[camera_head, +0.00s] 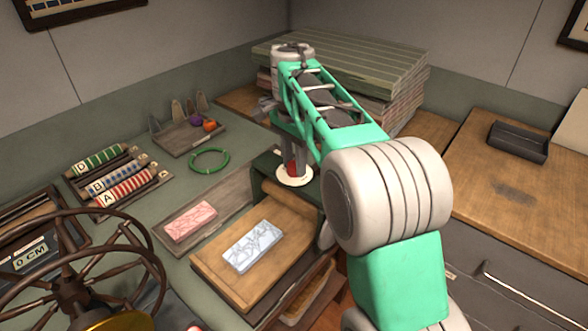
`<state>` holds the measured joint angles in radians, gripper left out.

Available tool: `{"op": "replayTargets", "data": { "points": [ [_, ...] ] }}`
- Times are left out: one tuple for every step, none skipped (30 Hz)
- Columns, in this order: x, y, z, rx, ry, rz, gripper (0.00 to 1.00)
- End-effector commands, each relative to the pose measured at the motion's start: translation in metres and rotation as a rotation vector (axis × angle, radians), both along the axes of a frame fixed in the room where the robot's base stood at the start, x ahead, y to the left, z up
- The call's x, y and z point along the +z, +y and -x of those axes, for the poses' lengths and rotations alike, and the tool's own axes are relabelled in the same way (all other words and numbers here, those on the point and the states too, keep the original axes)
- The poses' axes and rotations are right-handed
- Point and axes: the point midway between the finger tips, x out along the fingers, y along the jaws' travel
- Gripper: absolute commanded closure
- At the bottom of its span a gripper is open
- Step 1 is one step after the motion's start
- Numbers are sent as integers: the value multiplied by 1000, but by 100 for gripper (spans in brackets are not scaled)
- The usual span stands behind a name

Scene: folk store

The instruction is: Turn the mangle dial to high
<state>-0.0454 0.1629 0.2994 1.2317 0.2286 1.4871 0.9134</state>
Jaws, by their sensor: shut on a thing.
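The mangle (258,183), a dark green frame with a tan wooden roller (289,206), stands near the middle of the bench. Its dial has a round cream plate (293,181) on top, with a small red knob (291,168) at its centre. My gripper (291,165) points straight down over the dial, its fingers shut on the red knob. The arm comes in from the lower right and covers the area behind and right of the dial. I cannot read any dial marks or tell its setting.
A pale blue patterned block (252,247) lies on the wooden board (216,280) before the mangle; a pink block (191,221) lies on a tray to the left. A dark spoked wheel (66,272) fills the front left. Stacked boards (345,62) rise behind my arm.

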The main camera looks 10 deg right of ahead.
Motion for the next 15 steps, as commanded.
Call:
{"op": "replayTargets", "data": {
  "points": [
    [-3, 0, -1, -42, -4, 0, 100],
    [-3, 0, -1, -70, -5, 0, 100],
    [-3, 0, -1, -108, -4, 0, 100],
    [-3, 0, -1, -137, -3, 0, 100],
    [-3, 0, -1, -165, -3, 0, 100],
    [-2, 0, -1, -204, -5, -1, 100],
    [-2, 0, -1, -232, -4, 0, 100],
    [-2, 0, -1, -260, -3, -1, 100],
    [-1, 0, -1, -298, -4, -1, 100],
    [-1, 0, -1, -328, -4, -1, 100],
    [-1, 0, -1, -356, -4, -1, 100],
    [-1, 0, -1, -392, -3, 0, 100],
    [-1, 0, -1, -420, -2, -1, 100],
    [-1, 0, -1, -448, -2, 0, 100],
    [0, 0, 0, -484, -2, -1, 100]
  ]
}}
